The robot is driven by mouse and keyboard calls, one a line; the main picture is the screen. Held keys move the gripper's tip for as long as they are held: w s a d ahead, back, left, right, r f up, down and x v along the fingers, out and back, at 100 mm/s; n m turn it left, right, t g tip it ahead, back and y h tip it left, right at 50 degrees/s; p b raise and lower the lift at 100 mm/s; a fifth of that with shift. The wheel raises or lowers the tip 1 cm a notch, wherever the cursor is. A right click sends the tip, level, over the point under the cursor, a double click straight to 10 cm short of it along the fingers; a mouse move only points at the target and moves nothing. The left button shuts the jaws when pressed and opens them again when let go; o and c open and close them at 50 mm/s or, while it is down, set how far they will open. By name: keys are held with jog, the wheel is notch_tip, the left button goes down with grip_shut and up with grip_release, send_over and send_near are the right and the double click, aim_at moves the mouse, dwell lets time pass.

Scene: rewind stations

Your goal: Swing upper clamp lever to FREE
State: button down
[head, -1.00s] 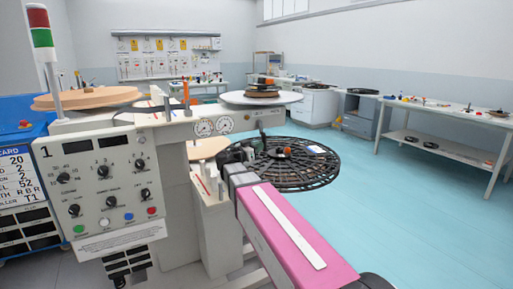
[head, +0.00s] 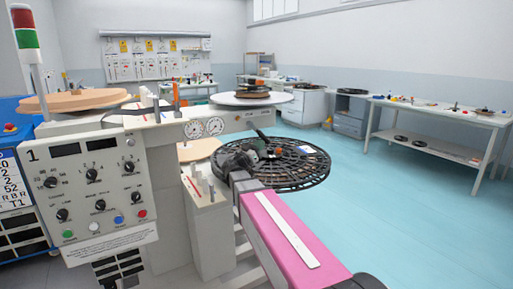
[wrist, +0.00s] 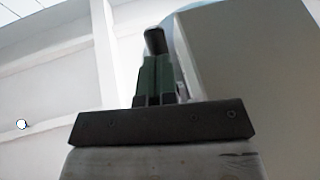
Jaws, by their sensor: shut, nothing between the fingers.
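A short dark bar with a rounded end, which looks like the upper clamp lever (head: 261,136), shows just beyond my gripper (head: 243,160) in the head view. In the wrist view a black rounded grip (wrist: 154,41) stands directly past the tips of my gripper (wrist: 156,62), close to them or touching; I cannot tell which. My gripper's green-and-black fingers are closed together with nothing between them. The lever's pivot and any FREE marking are hidden or too small to read.
A black slotted reel (head: 290,172) with an orange hub lies behind my gripper. A pale block fills the wrist view's right side. Open blue floor (head: 410,210) lies to the right.

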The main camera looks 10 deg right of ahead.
aim_at(265, 141)
jog(key=shift+w+d+r+t+h, duration=0.15)
jog(key=shift+w+d+r+t, duration=0.2)
jog(key=shift+d, duration=0.4)
jog(key=shift+w+d+r+t+h, duration=0.15)
jog(key=shift+d+r, duration=0.3)
jog(key=shift+d, duration=0.25)
jog(key=shift+w+d+r, duration=0.1)
jog(key=shift+d+r, duration=0.35)
jog(key=shift+r, duration=0.05)
jog(key=shift+w+d+r, duration=0.15)
jog(key=shift+r, duration=0.25)
jog(key=shift+w+d+r, duration=0.1)
jog(key=shift+d+r, duration=0.05)
jog(key=shift+s+a+f, duration=0.25)
jog(key=shift+a+f, duration=0.1)
jog(key=v, duration=0.5)
jog(key=s+a, duration=0.6)
jog(key=a, duration=0.4)
